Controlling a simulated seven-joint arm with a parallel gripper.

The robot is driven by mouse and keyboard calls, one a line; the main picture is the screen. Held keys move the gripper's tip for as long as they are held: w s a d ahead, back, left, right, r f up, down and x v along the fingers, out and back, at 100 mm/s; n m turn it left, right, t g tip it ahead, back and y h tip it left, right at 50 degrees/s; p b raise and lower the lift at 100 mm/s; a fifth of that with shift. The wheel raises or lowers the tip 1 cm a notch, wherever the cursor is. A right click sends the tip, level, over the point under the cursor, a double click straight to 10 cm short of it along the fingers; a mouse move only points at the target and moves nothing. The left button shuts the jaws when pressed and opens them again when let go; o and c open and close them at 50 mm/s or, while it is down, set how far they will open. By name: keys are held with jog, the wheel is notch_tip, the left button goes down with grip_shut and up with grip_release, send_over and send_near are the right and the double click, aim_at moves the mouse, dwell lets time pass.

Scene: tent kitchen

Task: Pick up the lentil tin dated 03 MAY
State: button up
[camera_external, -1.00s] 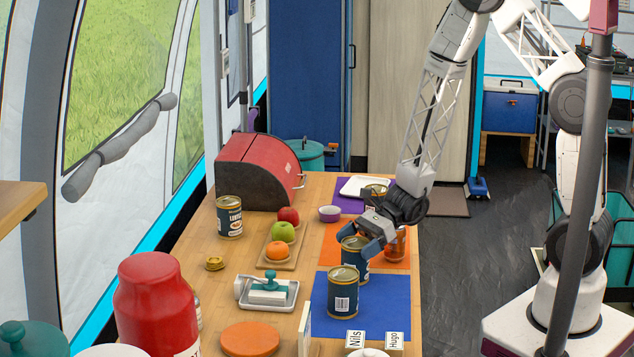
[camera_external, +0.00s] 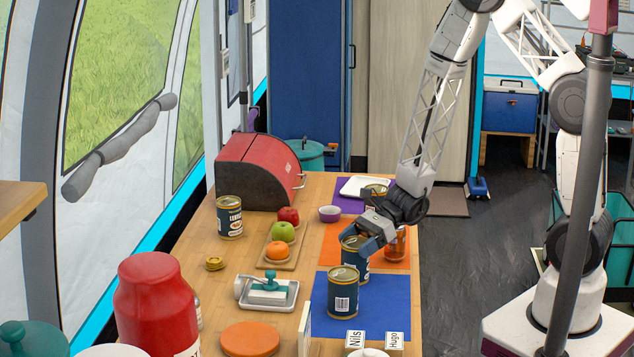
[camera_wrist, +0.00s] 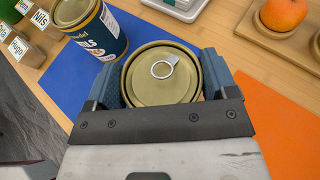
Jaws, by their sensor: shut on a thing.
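My gripper (camera_external: 362,238) is shut on a dark blue tin with a gold lid (camera_external: 355,262). In the wrist view the ring-pull lid of this held tin (camera_wrist: 160,75) sits between the two fingers. The tin is upright, near where the orange and blue mats meet; I cannot tell whether its base touches the mat. A similar tin (camera_external: 343,294) stands on the blue mat in front. It shows at the upper left of the wrist view (camera_wrist: 100,35). No date is readable.
A glass jar (camera_external: 397,245) stands close to the right of my gripper on the orange mat (camera_external: 330,250). The blue mat (camera_external: 390,300) has bare room. Fruit on a wooden board (camera_external: 290,262), a metal tray (camera_external: 285,303) and name cards (camera_external: 355,339) are nearby.

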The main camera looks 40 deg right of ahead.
jog(key=shift+r, duration=0.2)
jog(key=shift+r, duration=1.65)
jog(key=s+d+r, duration=0.1)
jog(key=s+d, duration=0.7)
jog(key=s, duration=0.5)
jog(key=shift+s+d+r, duration=0.15)
jog(key=shift+s, duration=0.2)
